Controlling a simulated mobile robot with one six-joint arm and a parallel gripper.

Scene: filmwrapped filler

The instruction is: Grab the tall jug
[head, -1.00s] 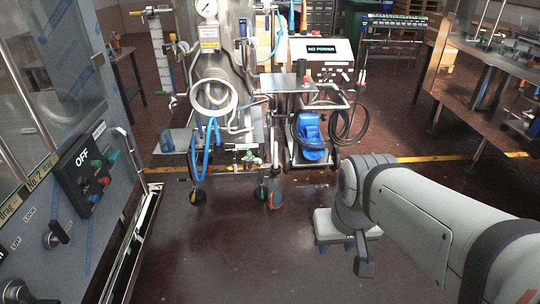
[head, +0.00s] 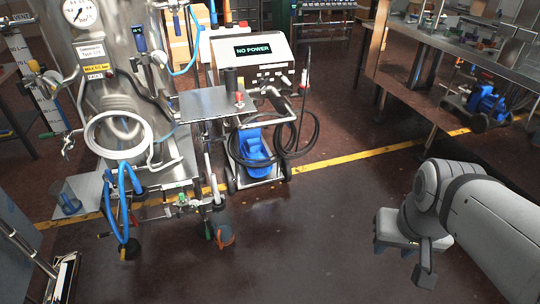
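I cannot tell for sure which thing is the tall jug. A bluish see-through container (head: 66,197) stands on a low metal shelf of the steel machine at the left. A dark grey vessel with an orange part (head: 223,234) is low at the machine's front right, near the floor. My gripper (head: 424,272) is at the right over open floor, well apart from both and touching nothing that I can see. Its fingers are too unclear to tell whether they are open or shut.
The steel machine (head: 112,95) has a coiled white hose and blue hoses. A cart with a "NO POWER" display (head: 253,50) and a blue pump (head: 255,152) stands beside it. A steel table (head: 470,60) is at the right. The middle floor (head: 310,235) is clear.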

